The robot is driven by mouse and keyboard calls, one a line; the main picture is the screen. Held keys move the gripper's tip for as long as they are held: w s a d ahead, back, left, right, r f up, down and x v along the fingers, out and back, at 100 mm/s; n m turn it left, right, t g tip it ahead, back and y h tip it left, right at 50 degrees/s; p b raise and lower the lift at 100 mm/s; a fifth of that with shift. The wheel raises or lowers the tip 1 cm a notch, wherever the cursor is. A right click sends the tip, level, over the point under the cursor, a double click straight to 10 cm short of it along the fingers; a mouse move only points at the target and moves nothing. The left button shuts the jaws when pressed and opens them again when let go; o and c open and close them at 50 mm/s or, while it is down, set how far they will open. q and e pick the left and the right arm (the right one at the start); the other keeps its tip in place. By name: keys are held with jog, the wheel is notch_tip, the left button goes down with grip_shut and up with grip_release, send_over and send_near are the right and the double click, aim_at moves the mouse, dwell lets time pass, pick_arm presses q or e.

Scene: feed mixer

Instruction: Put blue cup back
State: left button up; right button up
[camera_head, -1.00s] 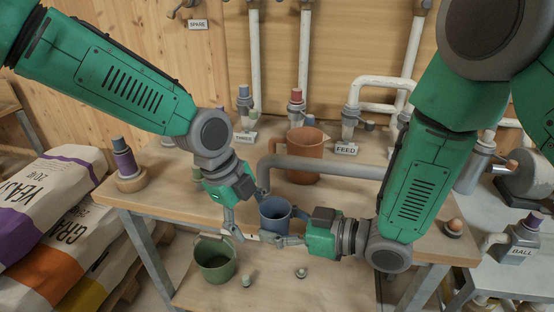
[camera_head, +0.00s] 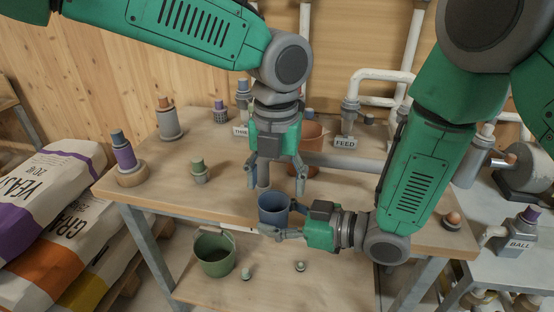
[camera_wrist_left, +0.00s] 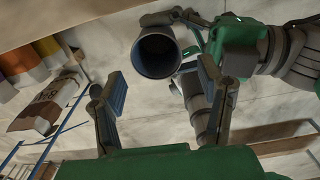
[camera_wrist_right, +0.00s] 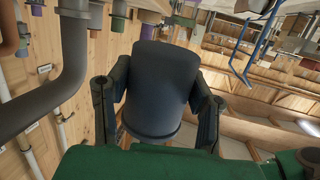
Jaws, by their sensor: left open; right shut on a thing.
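The blue cup (camera_head: 273,208) is in the middle of the head view, near the front edge of the upper bench. My right gripper (camera_head: 285,230) is shut on it from the right. In the right wrist view the cup (camera_wrist_right: 160,90) fills the space between the fingers. My left gripper (camera_head: 277,188) is open and empty, pointing down just behind and above the cup. The left wrist view shows the cup's open mouth (camera_wrist_left: 158,54) beyond the spread left fingers (camera_wrist_left: 165,95).
A green cup (camera_head: 214,258) stands on the lower shelf beside small pegs. A brown pot (camera_head: 314,132) and a grey pipe (camera_head: 345,162) lie behind my left gripper. Several bottles stand on the bench's left.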

aim_at(277, 201)
pick_arm(q)
notch_tip(277, 201, down, 6)
jog(key=shift+d+f, duration=0.15)
jog(key=shift+f, duration=0.05)
pick_arm(e)
jog(key=shift+d, duration=0.15)
pick_arm(q)
jog(key=c, duration=0.9)
jog(key=shift+c, duration=0.7)
pick_arm(e)
jog(key=o, duration=1.3)
